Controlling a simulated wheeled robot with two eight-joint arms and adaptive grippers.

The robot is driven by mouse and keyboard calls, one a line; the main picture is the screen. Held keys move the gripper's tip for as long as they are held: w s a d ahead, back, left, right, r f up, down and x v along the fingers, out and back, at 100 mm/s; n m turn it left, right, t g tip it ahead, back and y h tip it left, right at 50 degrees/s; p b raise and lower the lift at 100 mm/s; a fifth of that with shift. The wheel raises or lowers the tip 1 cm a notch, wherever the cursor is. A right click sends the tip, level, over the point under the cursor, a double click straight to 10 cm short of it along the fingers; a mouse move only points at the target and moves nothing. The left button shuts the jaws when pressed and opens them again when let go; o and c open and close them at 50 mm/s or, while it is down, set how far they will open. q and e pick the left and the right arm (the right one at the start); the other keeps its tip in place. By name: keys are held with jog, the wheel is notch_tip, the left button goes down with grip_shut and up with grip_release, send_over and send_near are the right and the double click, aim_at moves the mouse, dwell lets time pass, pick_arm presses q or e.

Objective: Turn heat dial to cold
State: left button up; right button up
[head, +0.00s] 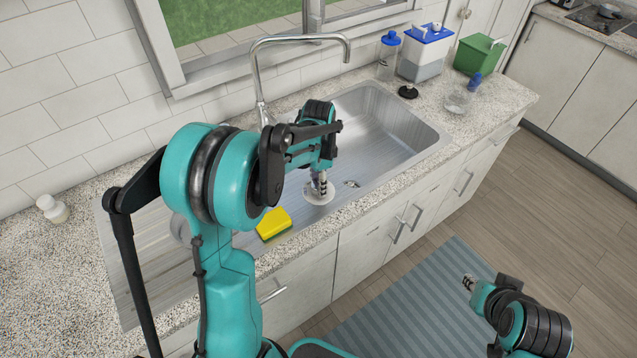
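A small round pale disc (314,195) lies at the front of the sink, close to the counter's front edge. It may be the heat dial, but no markings can be read. My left gripper (321,190) points down over the disc, with its fingertips at or just above it. I cannot tell whether they touch or grip it, and the gripper hides part of its top. My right gripper (468,283) is low at the right, above the floor and away from the counter. Its fingers are too small to judge.
A yellow sponge (272,223) lies left of the disc. A tall faucet (262,85) stands behind the steel sink (405,125). A bottle (387,58), blue-lidded container (424,60), green box (477,56) and clear bowl (457,102) stand at the right. A small white bottle (52,208) is far left.

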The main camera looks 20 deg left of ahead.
dwell(0.3)
pick_arm(q)
jog(key=n, duration=0.5)
jog(key=shift+n, duration=0.4)
jog(key=n, duration=0.5)
jog(key=shift+n+p, duration=0.35)
jog(key=shift+n, duration=0.05)
jog(key=o, duration=1.2)
jog(key=shift+c, duration=0.2)
notch_tip(320, 180, up, 12)
